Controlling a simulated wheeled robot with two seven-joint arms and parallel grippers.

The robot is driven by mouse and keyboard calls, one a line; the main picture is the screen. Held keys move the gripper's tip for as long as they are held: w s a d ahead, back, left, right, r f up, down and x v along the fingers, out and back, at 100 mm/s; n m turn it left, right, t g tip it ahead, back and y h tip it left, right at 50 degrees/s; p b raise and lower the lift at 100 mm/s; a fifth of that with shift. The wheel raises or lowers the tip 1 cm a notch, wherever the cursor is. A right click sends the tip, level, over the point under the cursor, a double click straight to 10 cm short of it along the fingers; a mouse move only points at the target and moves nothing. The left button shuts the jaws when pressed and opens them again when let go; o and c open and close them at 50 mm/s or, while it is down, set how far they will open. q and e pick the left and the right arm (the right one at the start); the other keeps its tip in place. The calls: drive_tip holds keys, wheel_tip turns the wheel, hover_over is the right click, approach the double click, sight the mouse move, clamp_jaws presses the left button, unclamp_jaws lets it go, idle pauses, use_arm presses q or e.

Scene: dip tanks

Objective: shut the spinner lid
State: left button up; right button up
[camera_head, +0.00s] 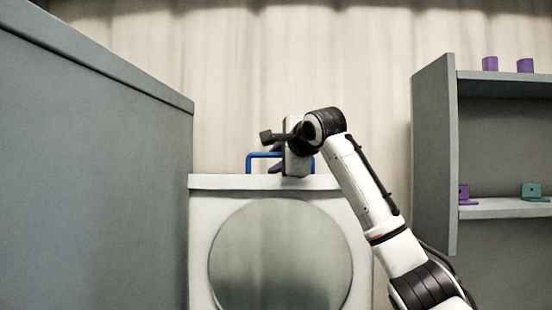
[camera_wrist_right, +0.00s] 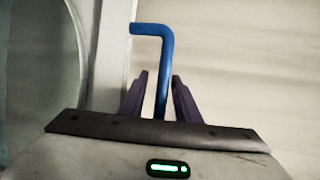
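The spinner lid (camera_head: 280,255) shows in the head view as a pale upright panel with a large round pane. Its blue bar handle (camera_head: 250,158) stands above the panel's top edge, partly hidden by my right gripper (camera_head: 276,166). In the right wrist view, the blue handle (camera_wrist_right: 165,65) runs between the two dark purple fingers of my right gripper (camera_wrist_right: 159,74). The fingers are apart, with a visible gap on each side of the bar. The panel's edge and part of its round pane show at the left there. My left gripper is not in view.
A large grey cabinet or wall (camera_head: 90,170) stands close on the left. A grey shelf unit (camera_head: 432,160) on the right holds purple pieces (camera_head: 490,63) and a teal piece (camera_head: 533,191). A pale curtain (camera_head: 220,80) hangs behind.

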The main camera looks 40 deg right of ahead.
drive_tip(key=c, duration=0.7)
clamp_jaws()
